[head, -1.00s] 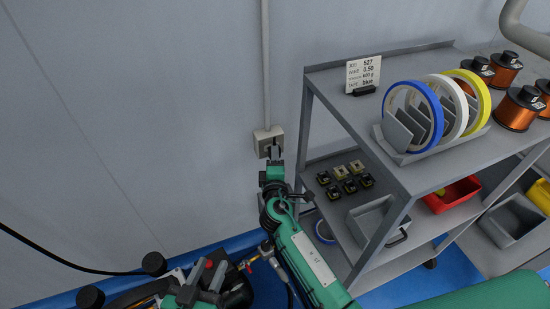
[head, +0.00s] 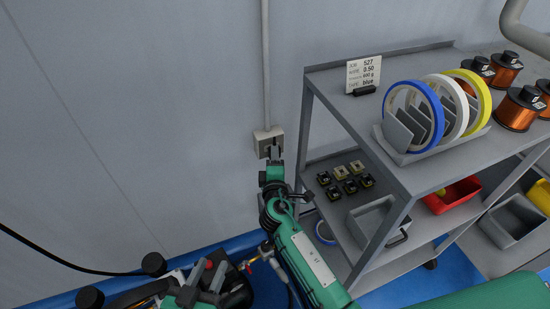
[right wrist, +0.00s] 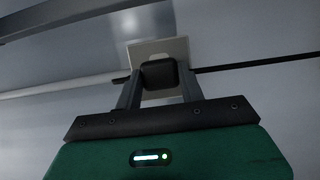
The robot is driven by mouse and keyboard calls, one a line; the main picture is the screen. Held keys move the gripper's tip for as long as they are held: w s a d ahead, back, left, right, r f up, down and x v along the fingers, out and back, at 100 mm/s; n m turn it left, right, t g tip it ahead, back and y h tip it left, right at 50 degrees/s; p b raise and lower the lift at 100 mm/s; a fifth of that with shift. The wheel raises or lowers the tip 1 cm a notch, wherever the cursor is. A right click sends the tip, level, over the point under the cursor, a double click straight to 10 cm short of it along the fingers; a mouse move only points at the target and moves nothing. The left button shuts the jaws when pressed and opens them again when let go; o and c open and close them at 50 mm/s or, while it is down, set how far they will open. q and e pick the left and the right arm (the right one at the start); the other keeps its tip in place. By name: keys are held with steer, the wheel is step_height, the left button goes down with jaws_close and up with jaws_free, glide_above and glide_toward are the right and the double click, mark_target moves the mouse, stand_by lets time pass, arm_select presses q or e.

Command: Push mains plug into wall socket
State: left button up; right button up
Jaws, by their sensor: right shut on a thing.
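The wall socket (head: 263,138) is a pale box on the grey wall, below a vertical conduit. My right gripper (head: 274,155) is right in front of it. In the right wrist view its two dark fingers (right wrist: 160,95) are shut on the black mains plug (right wrist: 158,75). The plug overlaps the pale socket plate (right wrist: 148,50) behind it. Its pins are hidden, so I cannot tell how far it is in. My left gripper (head: 207,281) is low at the left in the head view, its grey fingers apart with nothing visible between them.
A grey shelf trolley (head: 345,120) stands close to the right of my right arm, with tape rolls (head: 412,116) and copper wire spools (head: 519,108) on top. Small black-and-yellow parts (head: 349,186) lie on its lower shelf. The wall left of the socket is clear.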

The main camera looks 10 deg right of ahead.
arm_select(q)
steer(key=shift+f, duration=0.25)
arm_select(e)
steer(key=shift+w+a, duration=0.1)
steer(key=shift+w, duration=0.4)
steer(key=o, duration=1)
arm_select(q)
steer(key=shift+r, duration=0.15)
steer(key=shift+w+a+r+t, duration=0.1)
steer(key=shift+w+r+t, duration=0.2)
steer(key=shift+r, duration=0.25)
steer(key=shift+w+a+r+t, duration=0.1)
steer(key=shift+w+r+t, duration=0.15)
steer(key=shift+r, duration=0.25)
arm_select(e)
steer(key=shift+s+a, duration=0.4)
steer(key=shift+s, duration=1.85)
steer(key=shift+s+a, duration=0.4)
steer(key=shift+s, duration=1.9)
steer(key=shift+s+a, duration=0.4)
steer(key=shift+s, duration=1.85)
arm_select(q)
steer(key=shift+s, duration=0.15)
arm_select(e)
steer(key=shift+s+f, duration=0.1)
